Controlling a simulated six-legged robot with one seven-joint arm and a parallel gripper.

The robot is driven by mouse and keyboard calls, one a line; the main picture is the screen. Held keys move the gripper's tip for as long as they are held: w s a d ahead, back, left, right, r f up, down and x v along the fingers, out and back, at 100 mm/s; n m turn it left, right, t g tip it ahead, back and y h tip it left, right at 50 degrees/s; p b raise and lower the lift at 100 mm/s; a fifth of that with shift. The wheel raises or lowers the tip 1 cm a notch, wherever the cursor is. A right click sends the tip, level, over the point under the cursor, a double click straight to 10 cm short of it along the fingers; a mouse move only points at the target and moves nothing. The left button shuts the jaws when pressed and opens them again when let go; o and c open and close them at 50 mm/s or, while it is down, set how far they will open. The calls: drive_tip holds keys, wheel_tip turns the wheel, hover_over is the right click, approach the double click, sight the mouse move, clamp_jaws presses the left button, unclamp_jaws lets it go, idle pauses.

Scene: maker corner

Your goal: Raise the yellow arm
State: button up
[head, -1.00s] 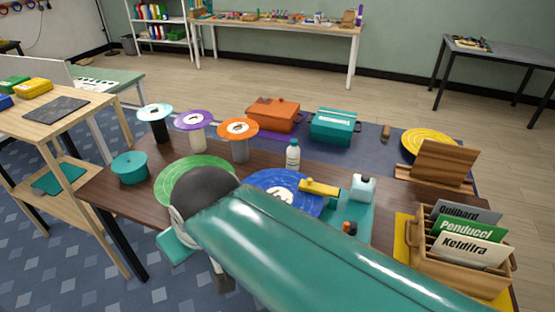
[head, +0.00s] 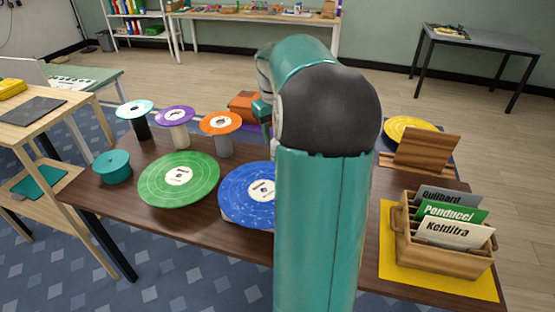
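The blue disc (head: 250,195) with a white label lies on the dark brown table, its right part hidden behind my raised arm. The yellow arm is hidden in the current view; a second ago it showed at the right edge of the blue disc. My own teal arm with its black joint fills the middle of the view and bends away from the camera. My gripper's fingers are hidden behind it, so I cannot see whether they touch anything.
A green disc (head: 178,179) lies left of the blue one. Cyan (head: 135,108), purple (head: 175,114) and orange (head: 221,122) discs stand on posts behind. A teal pot (head: 112,167) is at left. A wooden file box (head: 445,250) and a yellow disc (head: 408,127) are at right.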

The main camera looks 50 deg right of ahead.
drive_tip(key=s+d+f, duration=0.3)
drive_tip(key=d, duration=0.4)
drive_tip(key=shift+m+y, duration=0.3)
drive_tip(key=shift+m, duration=0.1)
drive_tip(key=f, duration=1.3)
drive_tip(key=shift+w+a+f, duration=0.1)
drive_tip(key=shift+a+f, duration=0.05)
drive_tip(key=shift+a, duration=0.1)
clamp_jaws()
